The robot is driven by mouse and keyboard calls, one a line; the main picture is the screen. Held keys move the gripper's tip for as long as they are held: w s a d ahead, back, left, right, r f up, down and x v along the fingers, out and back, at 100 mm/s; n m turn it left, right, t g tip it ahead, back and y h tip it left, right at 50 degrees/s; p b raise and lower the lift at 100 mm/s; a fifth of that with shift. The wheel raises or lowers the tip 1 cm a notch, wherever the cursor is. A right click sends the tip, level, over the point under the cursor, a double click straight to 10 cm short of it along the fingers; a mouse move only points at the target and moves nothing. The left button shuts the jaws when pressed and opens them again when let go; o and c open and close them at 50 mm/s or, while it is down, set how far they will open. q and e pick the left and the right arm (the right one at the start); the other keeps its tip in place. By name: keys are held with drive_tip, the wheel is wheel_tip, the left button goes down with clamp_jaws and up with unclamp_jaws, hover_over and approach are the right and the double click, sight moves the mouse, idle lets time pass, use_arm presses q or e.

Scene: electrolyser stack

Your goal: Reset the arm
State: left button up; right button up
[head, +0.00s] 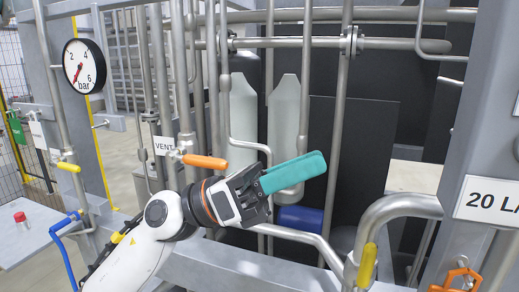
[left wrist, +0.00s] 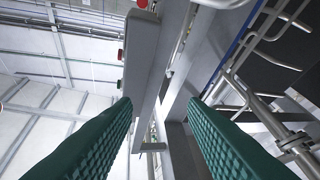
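My left gripper (head: 316,164) has teal fingers and reaches in from the left on my white arm, in front of the pipework and at mid-height of the head view. Its fingers overlap from the side there. In the left wrist view the two ridged teal fingers stand wide apart, with the gripper (left wrist: 158,102) open and empty; only distant beams and frame parts show between them. My right gripper is in neither view.
Around the left gripper are steel pipes (head: 343,120), an orange-handled VENT valve (head: 205,161), pale cylinders (head: 284,118) and a blue cylinder (head: 300,218). A pressure gauge (head: 84,66) hangs left. A thick bent pipe (head: 400,206) and a grey post (head: 473,120) stand right.

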use_arm(q)
drive_tip(key=w+a+f+m+t+y, duration=0.5)
drive_tip(key=a+f+m+t+y, duration=0.5)
drive_tip(key=m, duration=0.8)
drive_tip(key=w+a+f+m+t+y, duration=0.5)
drive_tip(key=a+m+t+y, duration=0.15)
drive_tip(key=m+t, duration=0.9)
drive_tip(key=s+a+f+n+g+y, duration=0.2)
drive_tip(key=a+f+n+g+y, duration=0.15)
drive_tip(key=f, duration=0.55)
drive_tip(key=s+a+f+n+g+y, duration=0.1)
drive_tip(key=a+f+n+g+y, duration=0.2)
drive_tip(key=f, duration=0.6)
drive_tip(key=s+a+f+n+g, duration=0.1)
drive_tip(key=s+f+n+g, duration=0.1)
drive_tip(key=s+f+g, duration=0.8)
drive_tip(key=s+a+f+n+g, duration=0.25)
drive_tip(key=s+f, duration=0.55)
drive_tip(key=s, duration=0.5)
wheel_tip(320, 180, down, 28)
drive_tip(key=s+g, duration=0.2)
drive_tip(key=s, duration=0.1)
drive_tip(key=s+a+f+g, duration=0.1)
drive_tip(key=s+a+f, duration=0.1)
drive_tip(key=s+f, duration=1.2)
drive_tip(key=shift+s, duration=0.7)
